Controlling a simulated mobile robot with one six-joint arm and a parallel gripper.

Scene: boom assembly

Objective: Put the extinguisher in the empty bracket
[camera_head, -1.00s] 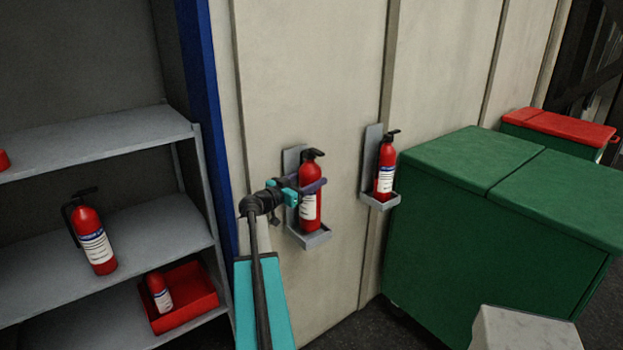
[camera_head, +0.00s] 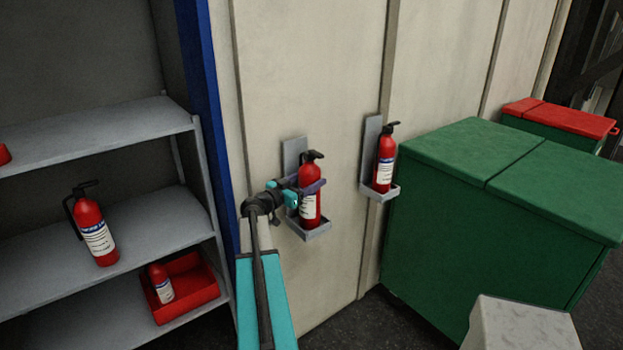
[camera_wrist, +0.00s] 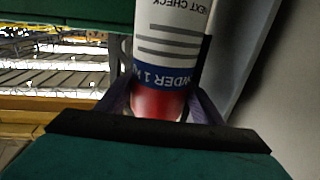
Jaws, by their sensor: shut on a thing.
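A red extinguisher (camera_head: 310,207) with a black top and white label stands upright at the left wall bracket (camera_head: 293,155), above its grey bottom tray. I cannot tell whether its base touches the tray. My gripper (camera_head: 312,187) is shut around the extinguisher's upper body from the left. In the wrist view the extinguisher's label and red body (camera_wrist: 158,103) sit between the fingers, with the bracket's grey plate (camera_wrist: 243,50) beside them. A second extinguisher (camera_head: 386,165) stands in the right wall bracket (camera_head: 371,140).
A grey shelf (camera_head: 150,230) at left holds another extinguisher (camera_head: 93,235) and a red bin (camera_head: 190,290) with a small extinguisher (camera_head: 160,284). A large green container (camera_head: 480,230) stands at right, a pale block (camera_head: 520,325) in front. A red-lidded bin (camera_head: 558,118) is behind.

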